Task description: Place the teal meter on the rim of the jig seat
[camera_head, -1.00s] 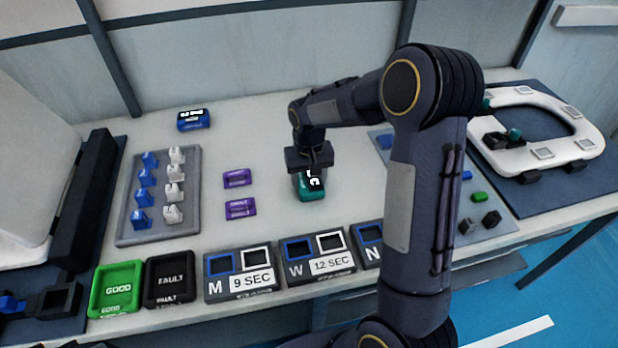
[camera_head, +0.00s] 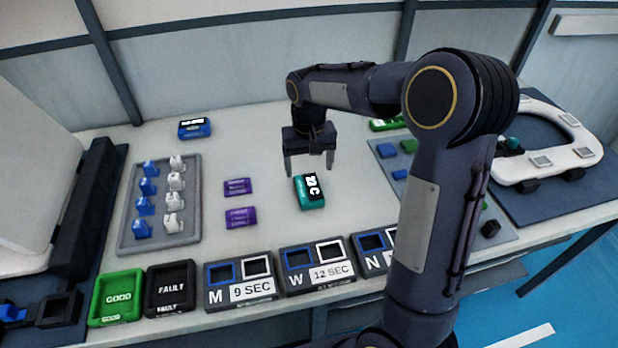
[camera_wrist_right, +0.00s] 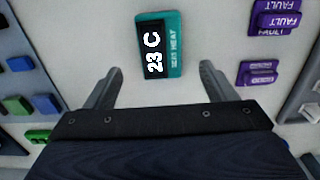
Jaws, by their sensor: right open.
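The teal meter (camera_head: 309,191) lies on the table with its black display showing "23 C". It also shows in the right wrist view (camera_wrist_right: 161,46), ahead of and between the open fingers, not touching them. My right gripper (camera_head: 309,172) is open and empty, just above and behind the meter. Its two fingers also show in the right wrist view (camera_wrist_right: 160,82). The white jig seat (camera_head: 553,158) is a ring-shaped seat on a dark mat at the right. My right arm hides its left part. A small teal part (camera_head: 512,143) shows at its left edge. My left gripper is not in view.
Two purple blocks (camera_head: 240,217) lie left of the meter. A grey tray (camera_head: 193,238) of blue and white pieces stands farther left. A blue meter (camera_head: 194,128) lies at the back. Labelled bins (camera_head: 317,268) line the front edge. A green item (camera_head: 384,125) lies behind my arm.

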